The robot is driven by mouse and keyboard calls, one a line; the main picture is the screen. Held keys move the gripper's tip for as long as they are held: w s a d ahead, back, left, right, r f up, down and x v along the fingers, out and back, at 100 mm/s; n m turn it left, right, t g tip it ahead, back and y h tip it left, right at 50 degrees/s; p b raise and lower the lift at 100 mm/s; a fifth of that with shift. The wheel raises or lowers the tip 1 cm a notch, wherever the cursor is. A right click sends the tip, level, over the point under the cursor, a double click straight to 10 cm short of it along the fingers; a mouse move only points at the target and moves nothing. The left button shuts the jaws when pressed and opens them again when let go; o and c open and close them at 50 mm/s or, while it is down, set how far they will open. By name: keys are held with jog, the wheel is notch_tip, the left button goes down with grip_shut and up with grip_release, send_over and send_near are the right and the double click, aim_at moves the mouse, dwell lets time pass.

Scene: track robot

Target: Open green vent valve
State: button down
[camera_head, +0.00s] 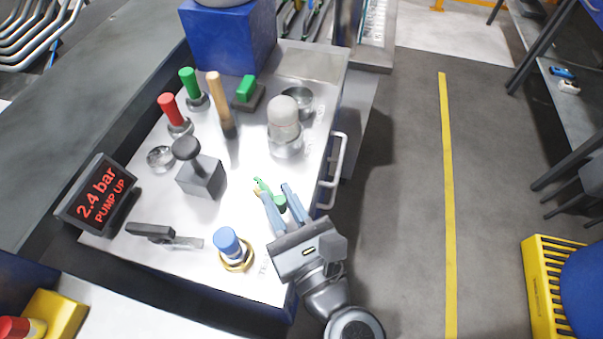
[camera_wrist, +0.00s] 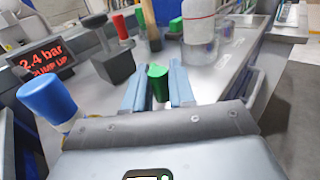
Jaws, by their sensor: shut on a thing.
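The green vent valve (camera_head: 280,203) is on the metal bench top, near its right edge. A thin green and yellowish piece shows just beyond it in the head view. My gripper (camera_head: 274,189) has its two blue fingers on either side of the green handle, shut on it. In the wrist view the green handle (camera_wrist: 157,84) stands between the fingers of my gripper (camera_wrist: 158,70). The valve's lower part is hidden by the fingers and palm. A display (camera_head: 98,195) reads "2.4 bar PUMP UP".
A blue knob with a brass ring (camera_head: 228,243) stands left of my gripper. A grey block with a black knob (camera_head: 201,175), a white-domed cylinder (camera_head: 284,125), red (camera_head: 170,108) and green (camera_head: 189,81) handles stand farther off. A bench handle (camera_head: 335,170) sticks out at the right edge.

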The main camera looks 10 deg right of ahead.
jog(key=shift+s+a+m+t+h, duration=0.15)
jog(key=shift+a+m+t+h, duration=0.2)
jog(key=shift+m+h, duration=0.55)
jog(key=shift+h, duration=0.3)
jog(key=c, duration=1.1)
grip_release()
jog(key=b+v, duration=0.3)
jog(key=v, duration=0.3)
jog(key=shift+s+a+f+b, duration=0.1)
jog(key=shift+s+f+b, duration=0.1)
jog(key=shift+b, duration=0.2)
jog(key=shift+s+d+r, duration=0.1)
jog(key=shift+s+d, duration=0.05)
jog(key=shift+s, duration=0.2)
jog(key=shift+s+d+r, duration=0.1)
jog(key=shift+s+r, duration=0.05)
jog(key=shift+s, duration=0.2)
